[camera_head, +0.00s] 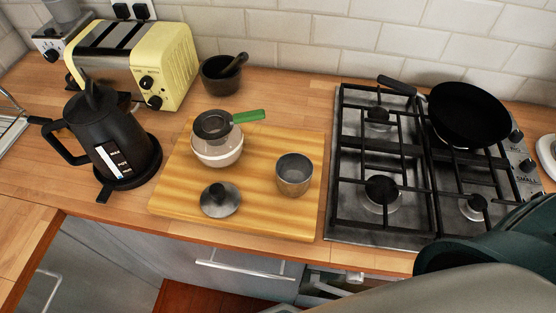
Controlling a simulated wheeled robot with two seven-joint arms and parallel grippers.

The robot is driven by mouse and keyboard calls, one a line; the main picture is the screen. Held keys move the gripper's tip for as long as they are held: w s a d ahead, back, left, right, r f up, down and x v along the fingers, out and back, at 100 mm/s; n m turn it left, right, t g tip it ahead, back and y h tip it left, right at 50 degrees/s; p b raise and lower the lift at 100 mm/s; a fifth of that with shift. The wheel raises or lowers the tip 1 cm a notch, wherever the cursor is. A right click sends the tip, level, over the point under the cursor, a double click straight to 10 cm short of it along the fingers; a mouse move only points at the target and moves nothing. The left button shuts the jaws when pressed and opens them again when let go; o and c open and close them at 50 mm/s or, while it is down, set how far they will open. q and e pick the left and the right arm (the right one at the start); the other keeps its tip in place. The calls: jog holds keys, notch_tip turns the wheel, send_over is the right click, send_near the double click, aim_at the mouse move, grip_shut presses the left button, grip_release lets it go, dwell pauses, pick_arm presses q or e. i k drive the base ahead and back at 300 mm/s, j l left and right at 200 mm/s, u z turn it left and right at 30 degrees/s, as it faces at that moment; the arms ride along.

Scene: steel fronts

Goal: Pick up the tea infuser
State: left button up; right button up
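The tea infuser (212,124) is a dark round strainer with a green handle (248,116) pointing right. It rests on top of a white bowl-like vessel (218,153) on a wooden board (262,214). A metal lid with a dark knob (220,199) lies in front of it, and a metal cup (294,175) stands to its right. Neither gripper shows in the head view. Large grey and dark teal parts at the lower right look like mine, but no fingertips can be seen there.
A black kettle (112,142) stands left of the board, with a yellow toaster (142,62) behind. A dark mortar with pestle (220,76) is behind the infuser. A gas hob (381,190) with a black pan (468,113) is at the right. The board's front-right area is bare.

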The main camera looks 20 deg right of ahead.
aim_at(210, 120)
jog(key=k+j+z, duration=0.1)
jog(key=z, duration=0.3)
jog(key=k+z, duration=0.1)
jog(key=z, duration=0.25)
jog(key=k+j+z, duration=0.1)
jog(key=z, duration=0.3)
jog(key=k+z, duration=0.15)
jog(key=z, duration=0.2)
